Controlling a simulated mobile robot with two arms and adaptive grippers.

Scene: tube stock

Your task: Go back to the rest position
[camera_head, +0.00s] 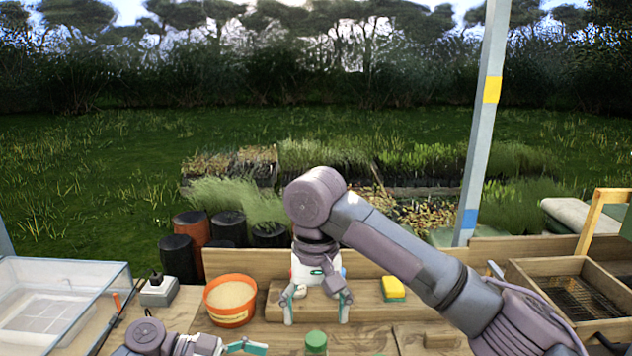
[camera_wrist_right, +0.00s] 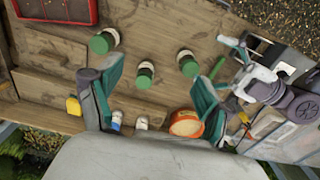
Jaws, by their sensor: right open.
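My right gripper (camera_head: 317,305) is open, pointing down above the wooden board in the middle of the table, with nothing between its fingers. It also shows in the right wrist view (camera_wrist_right: 155,105), its two teal fingers wide apart. My left gripper (camera_head: 248,346) is low at the left of the head view, partly cut off by the bottom edge. It shows at the right of the right wrist view (camera_wrist_right: 222,55), its fingers apart and empty.
Several green-capped jars (camera_wrist_right: 145,75) stand on the table; one cap (camera_head: 316,342) shows at the bottom. An orange bowl (camera_head: 231,314) of sand, yellow sponge (camera_head: 393,287), clear bin (camera_head: 110,290) and wooden sieve box (camera_head: 545,266) surround the work area. A post (camera_head: 480,130) rises at right.

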